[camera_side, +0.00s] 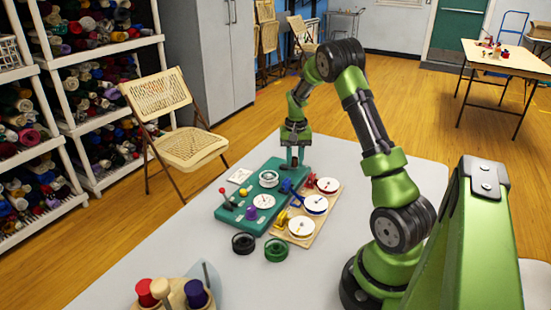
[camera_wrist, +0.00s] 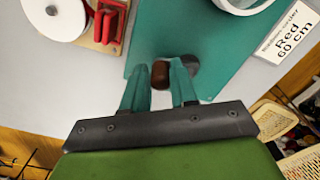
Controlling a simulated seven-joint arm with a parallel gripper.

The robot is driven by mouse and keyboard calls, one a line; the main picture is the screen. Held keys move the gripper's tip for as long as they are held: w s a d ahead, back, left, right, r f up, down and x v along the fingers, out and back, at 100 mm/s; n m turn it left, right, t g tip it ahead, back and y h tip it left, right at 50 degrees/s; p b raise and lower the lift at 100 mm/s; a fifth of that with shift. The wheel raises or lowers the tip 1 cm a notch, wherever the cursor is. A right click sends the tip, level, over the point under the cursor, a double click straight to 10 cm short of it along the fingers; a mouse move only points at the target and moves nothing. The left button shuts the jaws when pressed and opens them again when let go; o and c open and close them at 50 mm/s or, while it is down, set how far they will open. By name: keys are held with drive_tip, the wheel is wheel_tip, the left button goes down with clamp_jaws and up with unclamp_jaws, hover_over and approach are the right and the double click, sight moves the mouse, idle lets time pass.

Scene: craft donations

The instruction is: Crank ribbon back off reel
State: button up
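My gripper (camera_wrist: 161,82) has its two teal fingers on either side of a dark brown knob (camera_wrist: 160,75), which looks like the crank handle. The fingers appear to touch it on both sides. A grey round part (camera_wrist: 193,65) shows partly behind the right finger. The knob is at the edge of the teal board (camera_side: 229,211). In the side view my gripper (camera_side: 292,160) points down at the board's far right corner, and the knob cannot be made out there. A white reel (camera_side: 268,178) stands on the board; its rim shows in the wrist view (camera_wrist: 240,8).
A card (camera_wrist: 289,32) reads "Red 60 cm". A dial (camera_side: 264,201), purple knob (camera_side: 251,212) and red-tipped lever (camera_side: 223,193) are on the board. A wooden board (camera_side: 302,238) with white discs lies to the right. Black (camera_side: 243,243) and green (camera_side: 276,249) spools stand in front.

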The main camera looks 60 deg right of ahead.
drive_tip(key=shift+o, duration=1.1)
drive_tip(key=shift+r, duration=3.75)
drive_tip(key=shift+w+a, duration=0.1)
